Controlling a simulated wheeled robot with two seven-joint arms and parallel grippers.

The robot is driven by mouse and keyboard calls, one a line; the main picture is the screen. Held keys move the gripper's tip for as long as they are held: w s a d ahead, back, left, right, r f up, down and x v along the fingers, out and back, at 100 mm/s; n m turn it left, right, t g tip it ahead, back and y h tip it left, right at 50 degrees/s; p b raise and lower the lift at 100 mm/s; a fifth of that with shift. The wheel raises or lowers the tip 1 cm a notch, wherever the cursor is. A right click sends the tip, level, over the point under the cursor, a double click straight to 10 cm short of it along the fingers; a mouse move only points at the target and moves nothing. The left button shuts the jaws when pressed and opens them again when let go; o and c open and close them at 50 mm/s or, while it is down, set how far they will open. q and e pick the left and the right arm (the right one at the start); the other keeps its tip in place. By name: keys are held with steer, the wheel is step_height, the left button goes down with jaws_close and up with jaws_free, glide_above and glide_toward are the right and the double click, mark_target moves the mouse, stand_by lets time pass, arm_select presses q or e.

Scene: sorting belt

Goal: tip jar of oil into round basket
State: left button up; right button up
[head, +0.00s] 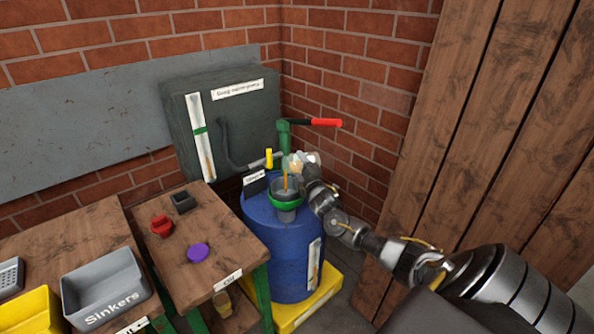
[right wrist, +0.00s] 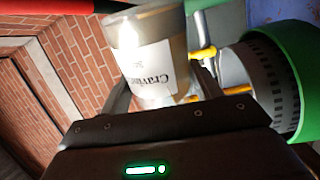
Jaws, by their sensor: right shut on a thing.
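The jar of oil (head: 297,158) is glass and lies tipped toward the left above the basket. A thin amber stream (head: 286,182) falls from its mouth into the round basket (head: 287,205), which has a green rim and sits on top of the blue drum. My right gripper (head: 308,164) is shut on the jar. In the right wrist view the jar (right wrist: 140,60) shows a white label, partly readable, and the basket (right wrist: 272,85) shows its grey perforated wall and green rim beside it. The jar and basket look apart. How much oil is left is unclear. My left gripper is out of view.
The blue drum (head: 275,255) stands on a yellow base (head: 318,305). A green pump with a red handle (head: 325,122) rises behind the basket. A wooden table (head: 215,245) to the left holds a purple lid (head: 199,253), a red piece and a dark box. A plank wall is on the right.

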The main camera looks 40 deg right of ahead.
steer(key=shift+d+f+n, duration=0.1)
steer(key=shift+f+n, duration=0.2)
steer(key=shift+n, duration=0.9)
steer(key=shift+r+n+p, duration=0.45)
steer(key=shift+n, duration=0.35)
steer(key=n, duration=0.1)
steer(key=n+p, duration=0.1)
steer(key=shift+a+r+n+y, duration=0.2)
steer(key=shift+n+y, duration=0.1)
stand_by(1.1)
